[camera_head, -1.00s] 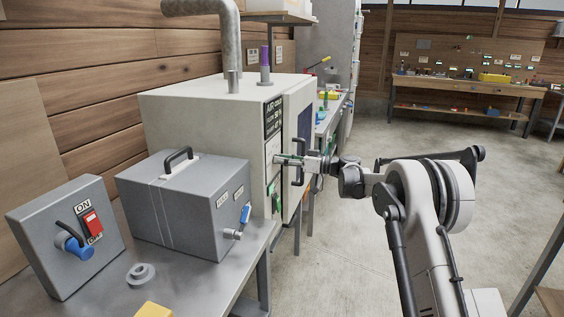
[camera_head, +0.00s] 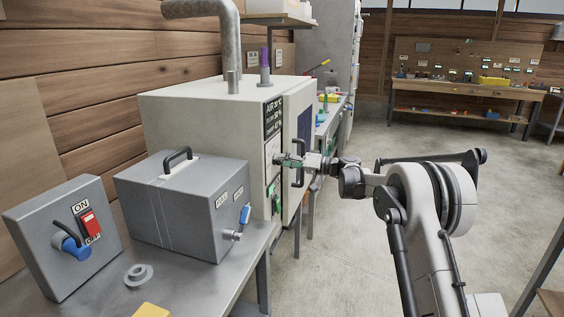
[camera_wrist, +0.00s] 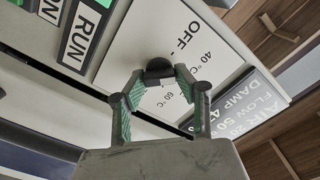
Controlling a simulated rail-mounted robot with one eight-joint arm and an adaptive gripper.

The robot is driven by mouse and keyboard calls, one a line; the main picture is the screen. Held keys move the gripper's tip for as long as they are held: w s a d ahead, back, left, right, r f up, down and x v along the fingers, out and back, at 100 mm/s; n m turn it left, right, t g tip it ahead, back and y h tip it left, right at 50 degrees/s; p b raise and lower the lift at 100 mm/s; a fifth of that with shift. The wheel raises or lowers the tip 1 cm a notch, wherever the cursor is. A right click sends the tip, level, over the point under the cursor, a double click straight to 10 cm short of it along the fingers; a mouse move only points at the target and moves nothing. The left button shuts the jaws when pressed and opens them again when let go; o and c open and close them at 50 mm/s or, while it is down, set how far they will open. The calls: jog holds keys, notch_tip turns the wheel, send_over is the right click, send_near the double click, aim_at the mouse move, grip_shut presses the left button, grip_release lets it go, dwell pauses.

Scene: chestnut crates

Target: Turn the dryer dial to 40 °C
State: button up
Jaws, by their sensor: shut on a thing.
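The dryer (camera_head: 190,110) is a large pale cabinet against the wooden wall. Its dial (camera_wrist: 158,67) is a black knob on a white plate in the wrist view, marked OFF, 40 °C and 60 °C. Which mark the dial points at cannot be made out. My gripper (camera_head: 282,160) is at the dryer's front panel and hides the dial in the head view. In the wrist view my gripper (camera_wrist: 159,76) has its two green-padded fingers on either side of the knob, shut on it.
A dark display (camera_head: 272,117) sits above the dial plate. A green RUN button (camera_wrist: 96,10) is near it. The dryer's door handle (camera_head: 299,163) stands close to my gripper. A grey box (camera_head: 185,205) and a switch box (camera_head: 45,245) stand on the front bench. Open floor lies at right.

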dwell(0.3)
jog(key=o, duration=1.1)
jog(key=shift+o, duration=0.2)
jog(key=v, duration=1.2)
jog(key=s+d+r+m+h, duration=0.15)
jog(key=s+r+h, duration=0.3)
jog(key=s, duration=0.75)
jog(key=s+d+r+m+h, duration=0.15)
jog(key=s+r+h, duration=0.3)
jog(key=s, duration=0.65)
jog(key=s+d+f+m+t+h, duration=0.1)
jog(key=s+d+f+h, duration=0.1)
jog(key=s, duration=0.8)
jog(key=s+d+f+m+t+h+p, duration=0.1)
jog(key=s+d+f+h, duration=0.2)
jog(key=s+d, duration=0.3)
jog(key=s+d+f+m+h, duration=0.1)
jog(key=s+d+f+h, duration=0.2)
jog(key=s, duration=1.2)
jog(key=shift+s+d+f+t+p, duration=0.4)
jog(key=shift+d+f, duration=0.25)
jog(key=shift+d, duration=0.15)
